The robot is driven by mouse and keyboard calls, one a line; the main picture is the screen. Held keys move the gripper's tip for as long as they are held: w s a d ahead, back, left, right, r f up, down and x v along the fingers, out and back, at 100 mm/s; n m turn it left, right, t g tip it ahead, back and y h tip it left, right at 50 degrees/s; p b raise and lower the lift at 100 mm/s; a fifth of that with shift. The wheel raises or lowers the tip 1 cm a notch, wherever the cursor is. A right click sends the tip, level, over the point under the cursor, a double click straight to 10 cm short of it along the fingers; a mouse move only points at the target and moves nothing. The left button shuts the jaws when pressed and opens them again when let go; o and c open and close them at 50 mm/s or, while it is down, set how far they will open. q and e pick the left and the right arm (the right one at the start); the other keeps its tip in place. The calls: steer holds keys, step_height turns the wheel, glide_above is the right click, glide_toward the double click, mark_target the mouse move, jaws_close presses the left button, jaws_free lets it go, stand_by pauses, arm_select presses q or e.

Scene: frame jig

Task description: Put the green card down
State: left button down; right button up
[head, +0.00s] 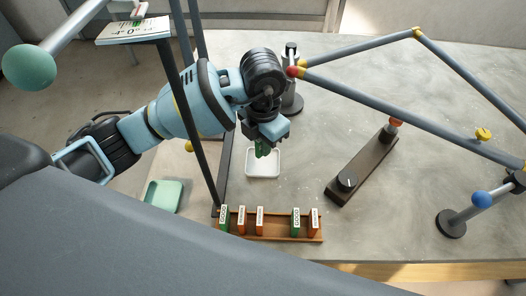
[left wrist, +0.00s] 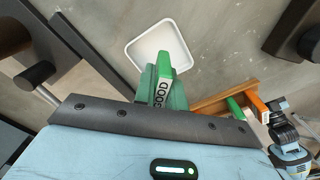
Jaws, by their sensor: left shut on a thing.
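My left gripper (head: 262,146) is shut on a green card (left wrist: 162,91) with a white label reading GOOD. It holds the card over the table, beside or above a small white tray (head: 263,172). In the left wrist view the white tray (left wrist: 146,31) lies just beyond the card's far end. From these views I cannot tell whether the card touches the tray. In the head view the gripper largely hides the card.
A wooden rack (head: 277,235) holds several green and orange cards upright in front of the tray. A dark bar with a knob (head: 346,182) lies to the right. Grey jointed rods (head: 350,90) span the table's right side. A green tray (head: 163,196) sits at left.

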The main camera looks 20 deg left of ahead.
arm_select(q)
steer(key=shift+f, duration=1.8)
steer(key=shift+f, duration=0.2)
steer(key=c, duration=1.5)
jaws_free()
steer(key=shift+o, duration=0.2)
step_height(320, 180, up, 12)
steer(key=shift+r+p, duration=0.2)
steer(key=shift+p, duration=0.2)
